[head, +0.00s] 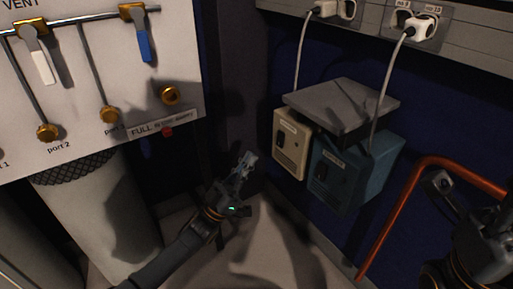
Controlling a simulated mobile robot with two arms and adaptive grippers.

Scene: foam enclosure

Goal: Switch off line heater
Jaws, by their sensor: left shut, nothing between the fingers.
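Two boxes with dark switches hang on the blue wall under a grey shelf: a beige box (291,143) on the left and a larger teal box (352,168) on the right. Their labels are too small to read, so I cannot tell which is the line heater. The switch positions are unclear. My left gripper (245,163) is shut and empty, pointing up, left of the beige box and apart from it.
A grey shelf (342,98) covers the box tops. Cables run up to white plugs (422,27) on a socket rail. An orange pipe (393,217) bends beside the teal box. A white valve panel (100,85) and a pale cylinder (95,215) stand at left.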

